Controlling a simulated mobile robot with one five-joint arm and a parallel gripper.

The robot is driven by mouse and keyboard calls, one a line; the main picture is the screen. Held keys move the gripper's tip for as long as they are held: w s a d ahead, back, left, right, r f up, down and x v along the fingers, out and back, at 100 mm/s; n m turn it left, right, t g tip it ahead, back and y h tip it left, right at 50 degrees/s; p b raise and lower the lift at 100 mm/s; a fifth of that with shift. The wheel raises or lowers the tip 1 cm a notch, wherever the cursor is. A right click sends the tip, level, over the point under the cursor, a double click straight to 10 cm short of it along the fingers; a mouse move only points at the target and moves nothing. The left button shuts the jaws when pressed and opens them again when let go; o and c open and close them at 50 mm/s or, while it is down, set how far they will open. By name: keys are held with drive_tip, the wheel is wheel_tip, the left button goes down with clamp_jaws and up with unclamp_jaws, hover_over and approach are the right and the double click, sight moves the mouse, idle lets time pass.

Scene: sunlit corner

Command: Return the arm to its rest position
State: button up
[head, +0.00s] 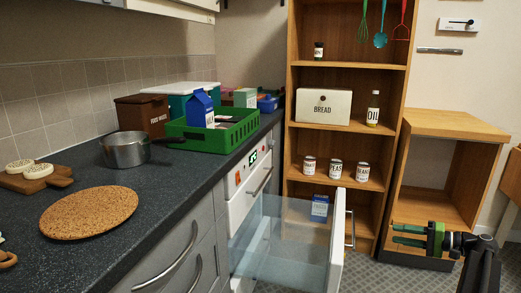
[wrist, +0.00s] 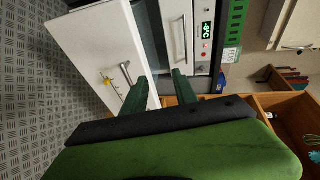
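My gripper (head: 396,235) is at the lower right of the head view, with its two green fingers pointing left. The fingers are apart with nothing between them. In the wrist view my gripper (wrist: 159,76) also shows two separate fingers and no held object. The pulled-out drawer (head: 337,240), with a white front and clear sides, is left of my gripper, with a gap between them in the head view. Its bar handle (head: 350,228) faces my gripper. In the wrist view the white front (wrist: 90,45) lies beyond the fingers.
The dark counter (head: 90,250) on the left holds a cork mat (head: 90,211), a pot (head: 126,150) and a green crate (head: 218,137). A wooden shelf (head: 342,135) stands behind the drawer. A low open wooden cabinet (head: 445,125) stands behind my gripper. Floor shows between drawer and gripper.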

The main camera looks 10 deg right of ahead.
drive_tip(key=w+a+n+g+y, duration=0.1)
drive_tip(key=w+a+g, duration=0.15)
drive_tip(key=a, duration=0.55)
drive_tip(key=w+a+n+g+y, duration=0.15)
drive_tip(key=w+a, duration=0.25)
drive_tip(key=a, duration=0.4)
drive_tip(key=a+f+n+g+h+p, duration=0.1)
drive_tip(key=a+f+g, duration=0.15)
drive_tip(key=a, duration=0.75)
drive_tip(key=a+f+n+g+h, duration=0.1)
drive_tip(key=a+f+n+g, duration=0.15)
drive_tip(key=a, duration=0.85)
drive_tip(key=s+a+f+n+g+h, duration=0.2)
drive_tip(key=s+a+f+g+h, duration=0.1)
drive_tip(key=s+a+f+h, duration=0.7)
drive_tip(key=s+d+f+t+h+p, duration=0.1)
drive_tip(key=s+d+h+p, duration=0.15)
drive_tip(key=d, duration=0.35)
wheel_tip(320, 180, up, 36)
drive_tip(key=p, duration=3.6)
drive_tip(key=shift+s+a+r+m, duration=0.2)
drive_tip(key=shift+s+r+m, duration=0.05)
drive_tip(key=shift+m, duration=0.05)
